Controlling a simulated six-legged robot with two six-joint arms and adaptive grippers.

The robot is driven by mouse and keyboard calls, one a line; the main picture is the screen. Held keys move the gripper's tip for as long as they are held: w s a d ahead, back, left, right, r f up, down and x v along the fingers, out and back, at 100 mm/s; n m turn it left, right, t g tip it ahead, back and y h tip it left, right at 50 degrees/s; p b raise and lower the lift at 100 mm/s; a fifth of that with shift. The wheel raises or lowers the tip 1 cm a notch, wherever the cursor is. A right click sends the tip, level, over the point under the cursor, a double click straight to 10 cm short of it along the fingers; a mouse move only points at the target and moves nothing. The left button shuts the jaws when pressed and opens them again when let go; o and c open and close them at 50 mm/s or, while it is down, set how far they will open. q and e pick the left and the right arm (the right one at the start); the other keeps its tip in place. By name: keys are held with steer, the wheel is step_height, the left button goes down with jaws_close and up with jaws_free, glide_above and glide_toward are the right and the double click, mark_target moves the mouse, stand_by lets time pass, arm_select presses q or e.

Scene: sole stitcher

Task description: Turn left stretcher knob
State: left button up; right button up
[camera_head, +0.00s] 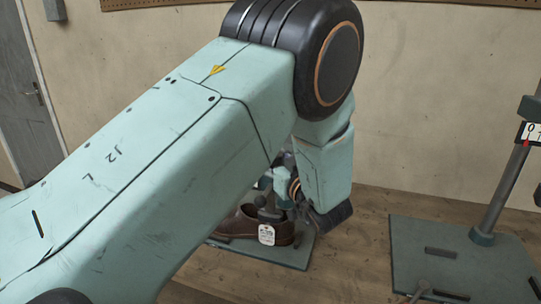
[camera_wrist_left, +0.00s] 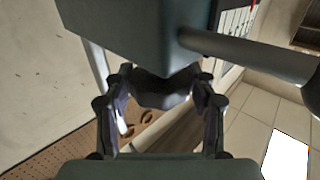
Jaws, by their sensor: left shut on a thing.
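A brown shoe (camera_head: 238,225) with a white tag (camera_head: 266,234) sits on a grey base plate (camera_head: 298,255), partly behind my left arm in the head view. My left forearm reaches down to it, and its gripper is largely hidden there. In the left wrist view my left gripper (camera_wrist_left: 163,88) has its two fingers on either side of a dark faceted piece (camera_wrist_left: 165,98), which looks like the left stretcher knob, and is shut on it. Whether the knob is turned cannot be told. My right gripper is not in view.
A second grey base plate (camera_head: 418,256) with a slanted post (camera_head: 503,190) and a number display (camera_head: 531,132) stands to the right. In the wrist view a dark block (camera_wrist_left: 135,32) and a rod (camera_wrist_left: 250,52) are close above the fingers.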

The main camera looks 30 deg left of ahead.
arm_select(q)
steer(key=n+g+y, duration=0.1)
steer(key=n+g, duration=0.1)
steer(key=g, duration=0.2)
steer(key=shift+w+n+y, duration=0.15)
steer(key=shift+n+y, duration=0.25)
steer(key=n+g+b, duration=0.1)
steer(key=n+g, duration=0.1)
steer(key=g, duration=0.1)
steer(key=shift+f+g+y, duration=0.15)
steer(key=shift+g+y, duration=0.15)
steer(key=shift+y, duration=0.1)
steer(key=n+g+b, duration=0.3)
steer(key=g, duration=0.1)
steer(key=shift+n+g+h+b, duration=0.4)
steer(key=shift+n+g+b, duration=0.5)
steer(key=shift+g+b, duration=0.4)
steer(key=shift+r+g, duration=0.25)
steer(key=shift+g, duration=0.05)
steer(key=o, duration=1.2)
steer(key=shift+f, duration=0.1)
